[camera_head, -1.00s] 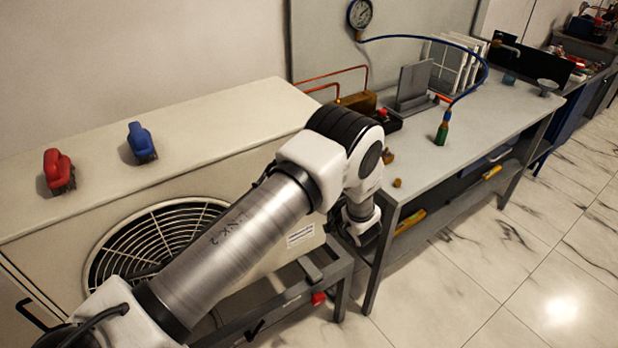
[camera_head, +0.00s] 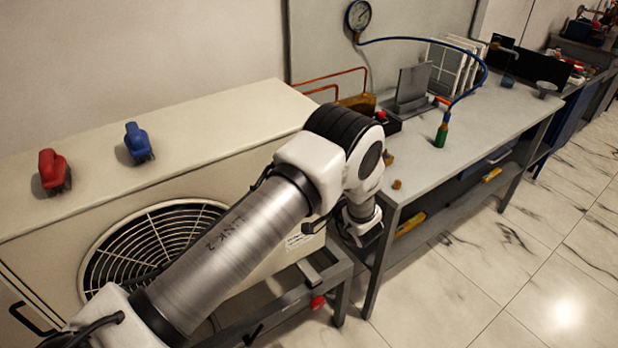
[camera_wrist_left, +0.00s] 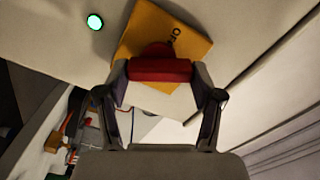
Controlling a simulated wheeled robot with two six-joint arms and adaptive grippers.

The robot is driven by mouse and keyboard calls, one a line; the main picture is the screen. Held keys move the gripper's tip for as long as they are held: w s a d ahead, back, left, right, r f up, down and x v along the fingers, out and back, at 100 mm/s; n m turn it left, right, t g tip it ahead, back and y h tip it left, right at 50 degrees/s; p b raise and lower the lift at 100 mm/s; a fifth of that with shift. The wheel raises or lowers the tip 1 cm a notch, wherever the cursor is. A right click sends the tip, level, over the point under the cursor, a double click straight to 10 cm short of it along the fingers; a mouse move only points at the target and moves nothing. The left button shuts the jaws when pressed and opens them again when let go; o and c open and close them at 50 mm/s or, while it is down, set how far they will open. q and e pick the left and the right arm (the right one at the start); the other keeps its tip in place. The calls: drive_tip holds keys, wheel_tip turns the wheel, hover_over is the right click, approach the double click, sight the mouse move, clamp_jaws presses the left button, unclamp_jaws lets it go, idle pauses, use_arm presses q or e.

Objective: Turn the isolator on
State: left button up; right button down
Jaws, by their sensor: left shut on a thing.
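The isolator shows in the left wrist view as a yellow plate (camera_wrist_left: 190,45) with dark lettering, only partly readable, and a red handle (camera_wrist_left: 160,70). The handle lies level across the picture, while the plate is tilted. My left gripper (camera_wrist_left: 160,78) is shut on the red handle, one finger at each end. In the head view my left gripper (camera_head: 362,232) is at the right end of the fan unit, beside the bench, and my arm hides the isolator. A round green light (camera_wrist_left: 95,21) glows near the plate. My right gripper is not in view.
The cream fan unit (camera_head: 215,130) carries a red valve handle (camera_head: 53,170) and a blue one (camera_head: 138,141) on top. The grey bench (camera_head: 480,130) at right holds a blue hose (camera_head: 425,38) to a round gauge (camera_head: 358,16). The tiled floor in front is clear.

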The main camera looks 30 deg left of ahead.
use_arm(q)
drive_tip(key=m, duration=0.5)
drive_tip(key=shift+f, duration=0.1)
drive_tip(key=shift+m, duration=0.4)
drive_tip(key=o, duration=1.1)
drive_tip(key=shift+o, duration=0.2)
drive_tip(key=shift+d, duration=0.1)
drive_tip(key=v, duration=0.7)
drive_tip(key=shift+d, duration=0.15)
